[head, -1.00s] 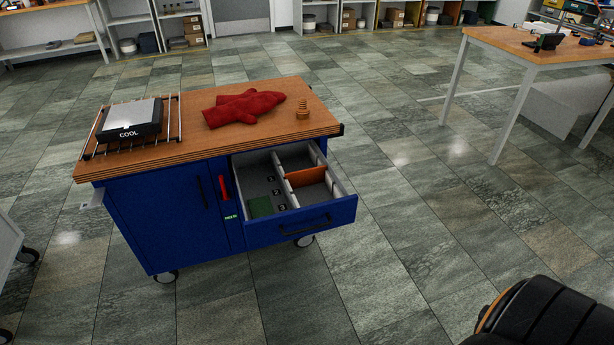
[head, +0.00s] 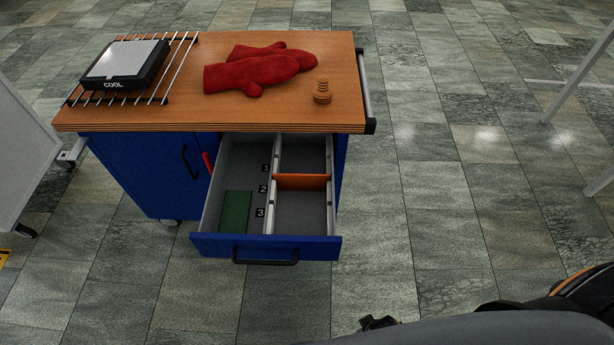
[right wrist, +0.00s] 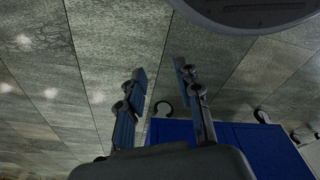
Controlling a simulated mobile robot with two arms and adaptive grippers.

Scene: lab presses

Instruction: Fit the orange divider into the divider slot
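The orange divider (head: 300,182) stands across the right compartment of the open drawer (head: 266,246) in the head view, close to label 2 (head: 263,189). Its ends meet the pale slotted rails; I cannot tell how deep it sits. Labels 1 (head: 266,168) and 3 (head: 260,212) mark other places along the middle rail (head: 270,215). No gripper touches the divider. My right gripper (right wrist: 161,82) is open and empty in the right wrist view, over the floor with blue cabinet surface below it in the picture. My left gripper is not in view.
The blue cart's wooden top (head: 190,112) holds a rack (head: 160,85) with a block marked COOL (head: 125,62), red mitts (head: 258,70) and a small wooden piece (head: 322,92). A green block (head: 235,212) lies in the drawer's left compartment. Floor right of the cart is clear.

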